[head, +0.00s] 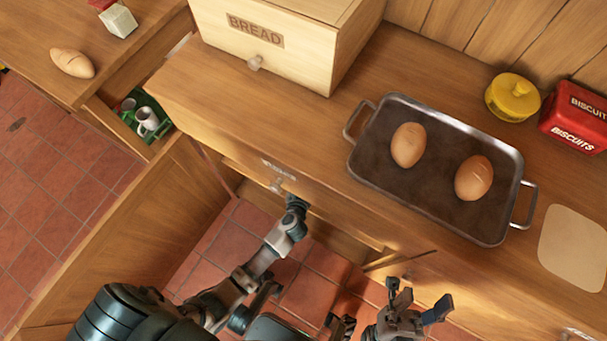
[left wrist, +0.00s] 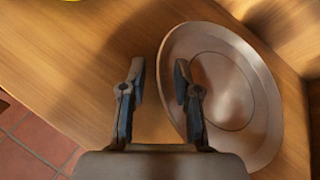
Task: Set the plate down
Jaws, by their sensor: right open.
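A round, shiny brownish-grey plate (left wrist: 235,95) shows in the left wrist view, on or just above a wooden surface. My left gripper (left wrist: 160,75) has its two fingers apart. The plate's left rim lies between them in the picture, with the right finger overlapping the plate. I cannot tell whether they touch. I do not make out the plate in the head view. There my left arm reaches to the counter's front edge, by a drawer knob. My right gripper (head: 418,300) is open and empty, in front of the counter at the bottom.
A metal tray (head: 437,205) with two bread rolls (head: 408,145) stands on the counter. Around it are a bread box (head: 270,50), a yellow pot (head: 513,97), a red biscuit tin (head: 575,117) and a pale board (head: 573,247). An open drawer (head: 105,118) holds cups.

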